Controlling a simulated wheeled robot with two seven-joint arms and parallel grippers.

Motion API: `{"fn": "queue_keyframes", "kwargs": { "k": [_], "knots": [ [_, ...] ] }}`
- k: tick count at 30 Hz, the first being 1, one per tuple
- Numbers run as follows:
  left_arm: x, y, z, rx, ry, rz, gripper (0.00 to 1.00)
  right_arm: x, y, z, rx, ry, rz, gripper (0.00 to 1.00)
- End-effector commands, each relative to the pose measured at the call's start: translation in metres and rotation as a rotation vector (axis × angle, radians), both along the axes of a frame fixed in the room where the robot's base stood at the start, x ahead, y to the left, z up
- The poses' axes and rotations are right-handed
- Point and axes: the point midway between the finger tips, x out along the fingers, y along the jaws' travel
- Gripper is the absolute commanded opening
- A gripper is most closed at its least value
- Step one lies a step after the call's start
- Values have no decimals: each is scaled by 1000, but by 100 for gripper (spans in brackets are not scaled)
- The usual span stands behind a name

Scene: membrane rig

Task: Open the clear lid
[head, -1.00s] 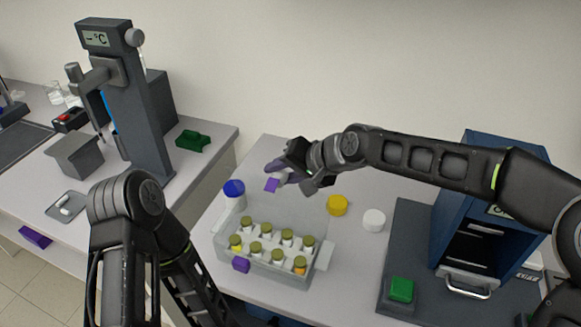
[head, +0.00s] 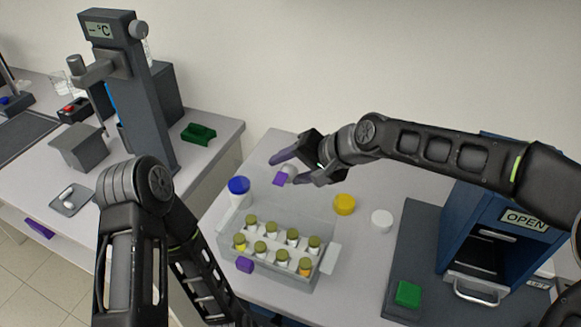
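A box (head: 226,243) on the right table holds several vials with olive caps, with a purple block (head: 244,265) on its front. A clear panel (head: 290,214), which looks like the clear lid, rises at the box's back; its outline is faint and its exact angle is hard to tell. My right gripper (head: 299,168) is behind and above the box, its fingers spread. A small purple piece (head: 279,179) and a pale rounded part show between the fingers; I cannot tell whether they touch it. My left arm comes down at the left; its gripper is out of view.
A blue device (head: 470,235) reading OPEN and a green block (head: 408,293) are further right. A dark column instrument (head: 140,100) stands left.

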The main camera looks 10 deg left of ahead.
Motion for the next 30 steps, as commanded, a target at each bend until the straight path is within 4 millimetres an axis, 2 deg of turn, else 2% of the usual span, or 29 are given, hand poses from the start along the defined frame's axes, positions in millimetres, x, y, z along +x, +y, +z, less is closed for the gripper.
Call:
{"fn": "queue_keyframes", "kwargs": {
  "k": [11, 24, 30],
  "knots": [
    [0, 0, -3, -1, -1, 0, 36, -1, -5, 4, 1, -3, -3, 55],
    [1, -3, -22, -6, -9, -1, 36, -22, -46, 48, 0, -4, -3, 55],
    [1, -3, -22, -6, -10, -2, 36, -26, -51, 54, 0, -1, -1, 55]
  ]
}}
